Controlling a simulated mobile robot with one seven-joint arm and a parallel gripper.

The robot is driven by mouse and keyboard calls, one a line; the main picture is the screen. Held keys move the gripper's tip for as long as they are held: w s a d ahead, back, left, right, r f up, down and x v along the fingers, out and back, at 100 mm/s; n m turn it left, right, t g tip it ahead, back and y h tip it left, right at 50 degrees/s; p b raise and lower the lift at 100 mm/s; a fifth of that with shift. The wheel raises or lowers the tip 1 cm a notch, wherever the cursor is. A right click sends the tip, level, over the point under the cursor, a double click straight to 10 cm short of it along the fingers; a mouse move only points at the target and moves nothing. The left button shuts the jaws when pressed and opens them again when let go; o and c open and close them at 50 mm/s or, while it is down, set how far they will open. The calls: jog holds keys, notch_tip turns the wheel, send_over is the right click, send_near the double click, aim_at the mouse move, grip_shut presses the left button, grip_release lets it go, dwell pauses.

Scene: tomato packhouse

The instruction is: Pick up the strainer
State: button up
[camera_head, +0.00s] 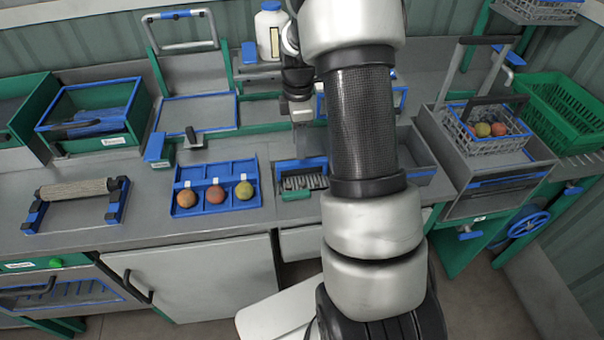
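No object is plainly a strainer. The likeliest match is a wire mesh basket (470,133) at the right. It sits in a grey bin and holds a reddish and a yellow-green fruit. A black bar runs across its top. My gripper (302,133) points down over the middle of the bench, left of my thick forearm and well left of the basket. Its fingers are small and partly blend with the grey parts behind, so their opening and any held thing are unclear. My arm hides part of the bench centre.
A blue tray (217,209) holds three fruits. A small tray (295,194) with dark slats lies right of it. A roller stand (118,205), a green-blue box (60,110) and a white bottle (270,35) stand around. A green crate (565,110) is at far right.

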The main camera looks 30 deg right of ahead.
jog(key=shift+d+f, duration=0.15)
jog(key=shift+f, duration=0.9)
jog(key=shift+d+f, duration=0.2)
jog(key=shift+f, duration=0.9)
jog(key=shift+d+f, duration=0.15)
jog(key=shift+f, duration=0.9)
grip_shut()
